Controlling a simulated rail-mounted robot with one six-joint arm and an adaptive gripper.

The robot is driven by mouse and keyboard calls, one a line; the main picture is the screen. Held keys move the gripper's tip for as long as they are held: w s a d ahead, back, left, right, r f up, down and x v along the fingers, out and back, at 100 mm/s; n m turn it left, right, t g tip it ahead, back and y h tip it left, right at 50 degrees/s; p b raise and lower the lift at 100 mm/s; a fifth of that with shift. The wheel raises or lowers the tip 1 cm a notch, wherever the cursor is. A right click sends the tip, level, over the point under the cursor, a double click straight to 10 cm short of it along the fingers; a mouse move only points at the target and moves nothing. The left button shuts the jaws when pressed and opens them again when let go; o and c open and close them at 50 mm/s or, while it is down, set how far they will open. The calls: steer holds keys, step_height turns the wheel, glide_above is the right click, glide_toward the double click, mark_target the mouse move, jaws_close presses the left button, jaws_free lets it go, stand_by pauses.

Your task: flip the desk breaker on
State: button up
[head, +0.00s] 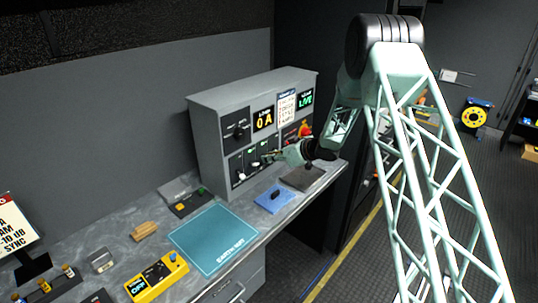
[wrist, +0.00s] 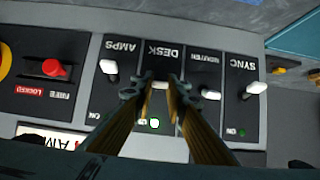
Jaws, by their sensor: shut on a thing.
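In the wrist view, which is upside down, the desk breaker panel (wrist: 162,52) is labelled DESK and sits between the AMPS and ROUTER breakers. Its white lever (wrist: 160,85) lies between the fingertips of my gripper (wrist: 160,80), which is shut on it. A bright green lamp (wrist: 154,122) glows on the desk panel, between my fingers. The fingers partly cover the lever, so its exact tilt is unclear. In the head view my gripper (head: 268,157) reaches the front of the grey console (head: 213,145) from the right.
Neighbouring white levers are AMPS (wrist: 108,68), ROUTER (wrist: 210,94) and SYNC (wrist: 256,87). A red knob (wrist: 54,69) marked LOCKED is further left in the wrist view. On the desk below lie a blue tray (head: 274,199), a teal mat (head: 213,237) and a yellow box (head: 156,278).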

steer(key=shift+a+r+g+h+p, duration=0.15)
steer(key=shift+g+h+p, duration=0.4)
steer(key=shift+p, duration=2.15)
steer(key=o, duration=0.9)
steer(key=shift+c, duration=0.2)
steer(key=shift+r, duration=0.1)
steer(key=v, duration=1.2)
steer(key=shift+w, duration=0.1)
